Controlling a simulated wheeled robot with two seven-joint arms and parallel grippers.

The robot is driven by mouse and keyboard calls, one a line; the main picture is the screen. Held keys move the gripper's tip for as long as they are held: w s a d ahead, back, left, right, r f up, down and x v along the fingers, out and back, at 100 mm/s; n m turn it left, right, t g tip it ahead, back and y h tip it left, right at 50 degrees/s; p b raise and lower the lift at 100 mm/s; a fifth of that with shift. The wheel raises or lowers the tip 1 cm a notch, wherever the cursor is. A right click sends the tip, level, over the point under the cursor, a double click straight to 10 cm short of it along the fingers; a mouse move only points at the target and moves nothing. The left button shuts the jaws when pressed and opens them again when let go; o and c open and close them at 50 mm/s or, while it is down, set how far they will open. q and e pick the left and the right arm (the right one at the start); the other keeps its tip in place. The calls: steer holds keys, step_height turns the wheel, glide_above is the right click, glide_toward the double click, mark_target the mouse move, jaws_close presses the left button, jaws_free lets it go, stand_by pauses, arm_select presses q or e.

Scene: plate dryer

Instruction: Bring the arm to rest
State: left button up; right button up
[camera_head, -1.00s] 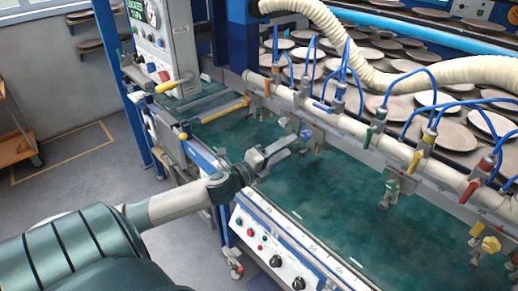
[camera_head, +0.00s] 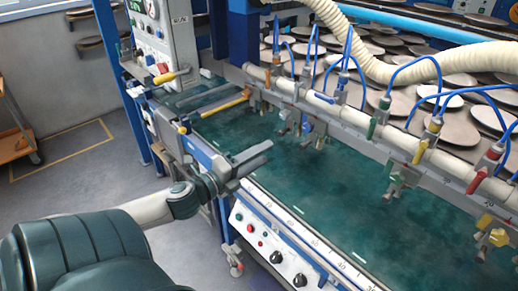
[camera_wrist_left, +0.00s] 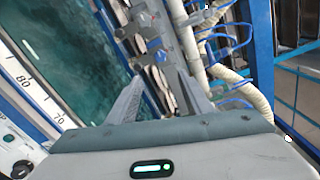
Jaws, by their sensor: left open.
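My left arm (camera_head: 150,208) comes in from the lower left of the head view. Its gripper (camera_head: 264,156) is over the near left edge of the green machine bed (camera_head: 330,200). Its two fingers are apart and nothing is between them. In the left wrist view the open fingers (camera_wrist_left: 160,77) point towards the bed and the row of valves and hoses. My right gripper is not in view.
A rail with coloured valves and blue hoses (camera_head: 375,132) crosses above the bed. Grey plates (camera_head: 380,101) lie behind it. A control box (camera_head: 163,40) stands at the back left. A knob panel (camera_head: 275,245) runs along the front. Floor (camera_head: 75,185) at left is clear.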

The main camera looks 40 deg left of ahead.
arm_select(q)
steer(key=shift+s, duration=0.1)
stand_by(0.6)
